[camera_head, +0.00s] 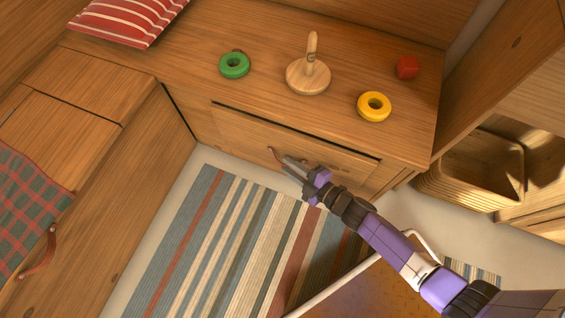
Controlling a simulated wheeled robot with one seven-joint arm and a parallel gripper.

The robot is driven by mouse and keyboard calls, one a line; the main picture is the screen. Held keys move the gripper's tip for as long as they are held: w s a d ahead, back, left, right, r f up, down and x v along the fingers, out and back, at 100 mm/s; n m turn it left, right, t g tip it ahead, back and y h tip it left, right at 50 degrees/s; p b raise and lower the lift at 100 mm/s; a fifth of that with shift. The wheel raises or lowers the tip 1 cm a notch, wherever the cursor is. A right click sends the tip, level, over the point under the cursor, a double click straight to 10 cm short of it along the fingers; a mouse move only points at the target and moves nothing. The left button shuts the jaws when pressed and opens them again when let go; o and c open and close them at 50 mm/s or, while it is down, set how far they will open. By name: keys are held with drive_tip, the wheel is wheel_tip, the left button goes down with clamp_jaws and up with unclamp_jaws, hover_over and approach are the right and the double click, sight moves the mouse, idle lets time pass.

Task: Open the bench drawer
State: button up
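The bench drawer (240,127) is a wooden front set in the bench below its top, with a dark gap along its upper edge. It looks flush or nearly so with the bench face. A small brown leather pull (272,154) shows near the middle of the drawer front. My gripper (284,161) reaches in from the lower right, its fingertips at or very close to the pull. The fingers partly cover the drawer front. Whether they touch or grip the pull is too small to tell.
The bench top (200,42) holds a green ring (234,65), a wooden peg stand (308,77), a yellow ring (374,106), a red block (407,67) and a striped cushion (125,18). A striped rug (225,235) covers the floor before the drawer. A basket (470,180) stands right.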

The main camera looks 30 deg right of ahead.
drive_tip(key=shift+b+x, duration=0.4)
drive_tip(key=shift+x, duration=1.25)
clamp_jaws()
drive_tip(key=shift+s, duration=0.1)
